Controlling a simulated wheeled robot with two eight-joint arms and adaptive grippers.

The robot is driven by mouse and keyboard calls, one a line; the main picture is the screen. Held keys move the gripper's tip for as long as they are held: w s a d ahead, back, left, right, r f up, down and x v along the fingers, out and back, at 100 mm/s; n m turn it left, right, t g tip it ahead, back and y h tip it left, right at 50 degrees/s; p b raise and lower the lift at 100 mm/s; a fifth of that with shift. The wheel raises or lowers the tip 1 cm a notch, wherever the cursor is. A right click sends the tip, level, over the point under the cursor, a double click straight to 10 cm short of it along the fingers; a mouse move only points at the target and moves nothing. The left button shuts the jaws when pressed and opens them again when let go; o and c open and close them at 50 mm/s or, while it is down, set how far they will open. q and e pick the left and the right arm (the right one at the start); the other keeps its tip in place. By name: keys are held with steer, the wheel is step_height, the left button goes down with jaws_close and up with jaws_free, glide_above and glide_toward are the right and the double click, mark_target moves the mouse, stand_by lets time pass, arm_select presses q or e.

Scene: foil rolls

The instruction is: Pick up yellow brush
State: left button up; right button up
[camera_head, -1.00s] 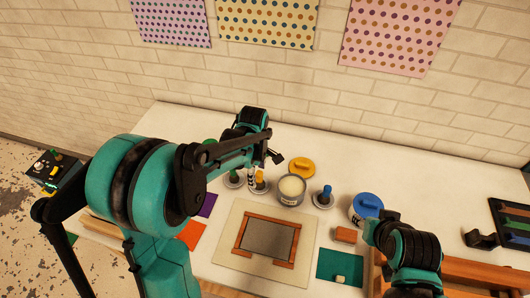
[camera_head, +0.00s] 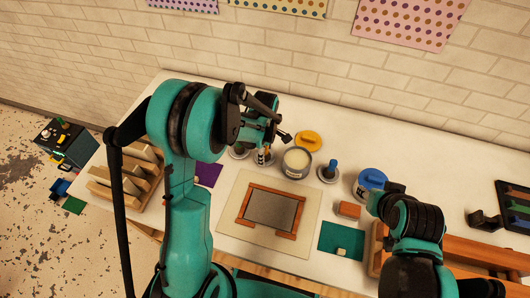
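My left gripper (camera_head: 263,150) points down over the holder where the yellow brush stands, left of the white paint pot. The yellow brush is almost wholly hidden behind the gripper and arm, so I cannot tell whether the fingers touch it or are closed on it. My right gripper (camera_head: 385,200) is at the right, just in front of the blue-lidded can, partly hidden by its own arm. Its fingers cannot be made out.
Near the brush are the paint pot (camera_head: 296,162), a yellow lid (camera_head: 308,140) and a blue brush (camera_head: 332,168) in its holder. A wooden frame (camera_head: 240,205) lies on a pale board in front. The blue-lidded can (camera_head: 370,180) and a wooden tray (camera_head: 480,250) are at right.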

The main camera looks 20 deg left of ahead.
arm_select(q)
steer(key=c, duration=1.3)
steer(key=shift+o, duration=0.2)
steer(key=shift+r, duration=0.55)
step_height(320, 180, up, 3)
steer(key=shift+f+p, duration=0.1)
steer(key=shift+p, duration=0.45)
steer(key=s+d+r, duration=0.1)
steer(key=d+r, duration=0.1)
steer(key=d, duration=0.1)
steer(key=s+d+r+p, duration=0.1)
steer(key=s+d+r, duration=0.1)
steer(key=d, duration=0.2)
steer(key=s+d+r, duration=0.2)
steer(key=d+r, duration=0.1)
steer(key=shift+s+d+r+p, duration=0.1)
steer(key=shift+s+d+p, duration=0.05)
steer(key=shift+s+p, duration=0.15)
